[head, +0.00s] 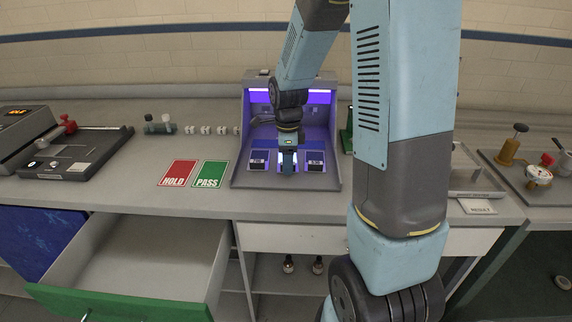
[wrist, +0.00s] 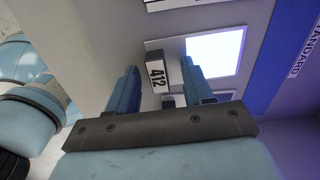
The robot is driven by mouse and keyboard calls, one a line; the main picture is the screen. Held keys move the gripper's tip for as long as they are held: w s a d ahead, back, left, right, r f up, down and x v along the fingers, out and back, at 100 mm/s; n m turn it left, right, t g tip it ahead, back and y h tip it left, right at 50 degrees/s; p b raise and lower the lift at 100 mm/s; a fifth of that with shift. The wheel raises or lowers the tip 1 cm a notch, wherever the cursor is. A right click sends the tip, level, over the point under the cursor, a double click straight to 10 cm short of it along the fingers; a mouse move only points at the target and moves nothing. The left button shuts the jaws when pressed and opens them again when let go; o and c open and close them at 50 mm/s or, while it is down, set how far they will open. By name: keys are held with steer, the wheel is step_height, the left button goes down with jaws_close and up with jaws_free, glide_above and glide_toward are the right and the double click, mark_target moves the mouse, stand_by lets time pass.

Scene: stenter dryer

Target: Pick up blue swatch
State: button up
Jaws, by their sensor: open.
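I cannot tell which is the blue swatch. My gripper points down at the booth's middle and hides what lies behind it. In the wrist view my gripper (wrist: 159,68) is open, its two blue fingers apart. A small block with a label reading 412 (wrist: 157,74) shows between and beyond the fingertips. A bright pale square (wrist: 215,52) lies beside it. Contact is not visible.
Red HOLD card (head: 178,173) and green PASS card (head: 210,174) lie left of the booth. An open green-fronted drawer (head: 120,300) juts out below the counter. Small grey blocks (head: 205,130) stand behind the cards.

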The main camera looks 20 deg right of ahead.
steer(key=shift+c, duration=0.4)
jaws_close()
steer(key=shift+r, duration=0.1)
